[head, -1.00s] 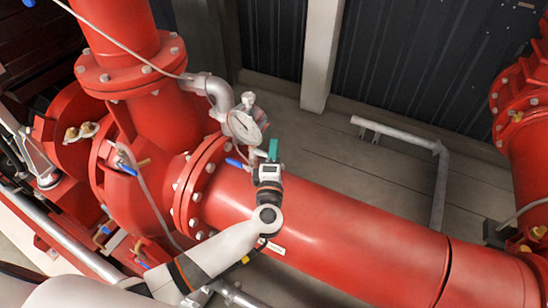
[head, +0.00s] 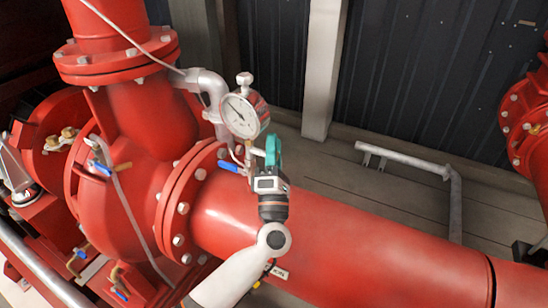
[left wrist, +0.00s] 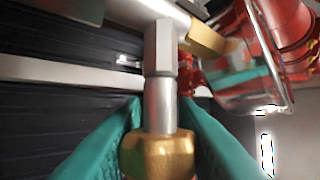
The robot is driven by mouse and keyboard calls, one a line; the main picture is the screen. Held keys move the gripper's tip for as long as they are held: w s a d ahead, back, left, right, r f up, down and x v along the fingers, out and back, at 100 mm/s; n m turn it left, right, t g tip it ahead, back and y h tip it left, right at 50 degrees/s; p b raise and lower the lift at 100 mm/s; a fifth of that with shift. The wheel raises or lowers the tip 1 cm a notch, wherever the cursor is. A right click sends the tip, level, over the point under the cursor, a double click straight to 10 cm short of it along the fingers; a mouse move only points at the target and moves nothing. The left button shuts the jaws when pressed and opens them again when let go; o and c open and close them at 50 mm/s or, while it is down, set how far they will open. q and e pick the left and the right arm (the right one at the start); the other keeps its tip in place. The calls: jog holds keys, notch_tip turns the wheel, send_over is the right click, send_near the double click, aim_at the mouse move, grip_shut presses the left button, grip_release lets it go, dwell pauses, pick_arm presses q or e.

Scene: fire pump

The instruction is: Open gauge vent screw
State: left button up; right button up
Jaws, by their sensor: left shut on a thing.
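The round white-faced pressure gauge (head: 240,115) stands upright on a grey pipe elbow above the red pipe. My left gripper (head: 273,152), with teal fingers, is just right of and below the gauge, by its small fittings. In the left wrist view a brass screw-like fitting (left wrist: 158,158) on a silver stem (left wrist: 160,103) sits between the two teal fingers, and the gripper is shut on it. It looks like the gauge vent screw; the fingers hide it in the head view. My right gripper is not in view.
A small valve with a blue handle (head: 231,167) is close left of the gripper. The large red pipe (head: 350,235) runs just below my left arm. A grey bent rail (head: 415,164) stands by the wall. The space right of the gripper above the pipe is clear.

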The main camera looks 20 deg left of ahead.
pick_arm(q)
jog(key=shift+f, duration=0.1)
dwell(0.3)
jog(key=o, duration=1)
jog(key=b+v, duration=0.3)
jog(key=v, duration=0.9)
